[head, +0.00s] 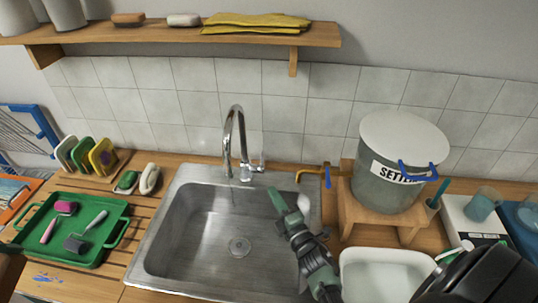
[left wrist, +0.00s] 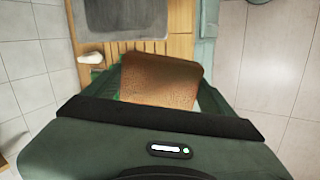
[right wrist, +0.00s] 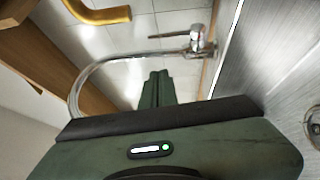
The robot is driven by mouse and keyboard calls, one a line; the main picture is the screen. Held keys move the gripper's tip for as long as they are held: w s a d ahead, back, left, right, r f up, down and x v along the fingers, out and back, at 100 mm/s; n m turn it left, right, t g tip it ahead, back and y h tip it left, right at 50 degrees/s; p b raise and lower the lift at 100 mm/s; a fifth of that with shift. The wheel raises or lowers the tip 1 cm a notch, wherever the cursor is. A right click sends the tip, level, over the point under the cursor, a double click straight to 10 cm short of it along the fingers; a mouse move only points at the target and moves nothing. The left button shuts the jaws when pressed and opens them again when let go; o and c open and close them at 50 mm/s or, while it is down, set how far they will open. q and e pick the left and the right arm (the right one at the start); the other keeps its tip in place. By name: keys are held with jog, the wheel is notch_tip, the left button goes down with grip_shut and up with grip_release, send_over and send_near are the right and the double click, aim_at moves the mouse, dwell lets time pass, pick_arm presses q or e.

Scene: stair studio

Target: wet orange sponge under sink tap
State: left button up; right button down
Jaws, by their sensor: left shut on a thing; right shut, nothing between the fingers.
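The orange-brown sponge (left wrist: 160,80) is held between the fingers of my left gripper (left wrist: 158,92), which is shut on it. My right gripper (head: 277,199) is shut and empty, over the sink's right side, to the right of the tap. In the right wrist view its closed fingers (right wrist: 157,88) show near the tap (right wrist: 120,62). I cannot tell whether water runs.
A lidded bucket (head: 385,180) with a brass spigot (head: 318,172) stands on a wooden stand to the right. A white basin (head: 375,285) is at front right. A shelf (head: 170,36) hangs above.

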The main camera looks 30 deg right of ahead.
pick_arm(q)
jog(key=shift+w+d, duration=0.1)
jog(key=shift+d, duration=0.05)
jog(key=shift+s+a+f+b, duration=0.15)
jog(key=shift+a+f+b, duration=0.05)
jog(key=shift+f+b, duration=0.2)
jog(key=shift+s+a+f+b, duration=0.1)
jog(key=shift+a+f+b, duration=0.05)
jog(key=shift+f+b, duration=0.25)
jog(key=shift+w+d+f, duration=0.15)
jog(key=shift+w+f, duration=0.05)
jog(key=shift+s, duration=0.2)
pick_arm(e)
jog(key=w+d+r, duration=0.1)
jog(key=w+d, duration=0.2)
jog(key=w, duration=0.9)
jog(key=shift+w+d+r, duration=0.15)
jog(key=shift+d+r, duration=0.05)
jog(key=shift+r, duration=0.15)
pick_arm(q)
jog(key=shift+w+f+b, duration=0.1)
jog(key=shift+b, duration=0.2)
pick_arm(e)
jog(key=shift+w, duration=0.1)
